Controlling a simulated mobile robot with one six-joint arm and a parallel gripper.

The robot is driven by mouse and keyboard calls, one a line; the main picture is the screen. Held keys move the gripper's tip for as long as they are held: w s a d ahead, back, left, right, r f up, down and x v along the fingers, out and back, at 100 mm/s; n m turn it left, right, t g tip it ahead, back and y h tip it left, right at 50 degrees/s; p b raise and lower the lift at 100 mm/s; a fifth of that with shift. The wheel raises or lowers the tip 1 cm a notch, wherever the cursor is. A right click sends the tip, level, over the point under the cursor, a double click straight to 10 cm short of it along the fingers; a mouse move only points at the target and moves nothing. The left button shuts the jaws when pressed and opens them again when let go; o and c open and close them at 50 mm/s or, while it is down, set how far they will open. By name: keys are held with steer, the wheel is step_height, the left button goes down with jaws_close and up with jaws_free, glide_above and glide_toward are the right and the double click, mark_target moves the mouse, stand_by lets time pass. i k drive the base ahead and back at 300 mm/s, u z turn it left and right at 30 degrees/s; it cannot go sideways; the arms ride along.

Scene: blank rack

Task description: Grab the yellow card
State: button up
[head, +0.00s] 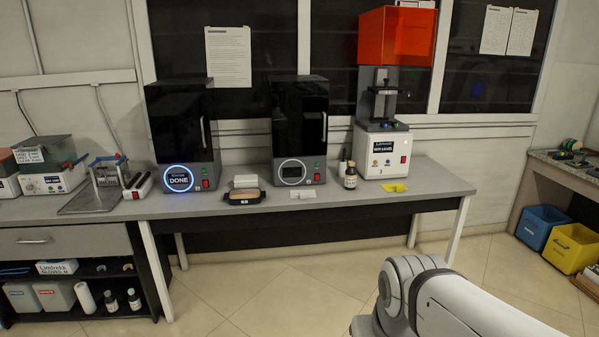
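A small flat yellow card (394,187) lies on the grey bench top, near its front edge. It is just in front of the white machine with the orange hood. Nothing covers it. My arm shows at the lower right, over the floor and well in front of the bench. My gripper is outside the picture.
The white machine (382,150) stands behind the card, with a brown bottle (351,176) to the left. Two black machines (180,120) (300,115) stand further left. A small white item (302,194) lies on the bench (330,208). Blue (541,226) and yellow bins (572,247) stand right. The floor ahead is clear.

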mark_target(397, 187)
steer(key=z, duration=0.1)
steer(key=i, duration=1.55)
steer(key=z, duration=0.6)
steer(key=i, duration=1.85)
steer(key=z, duration=0.35)
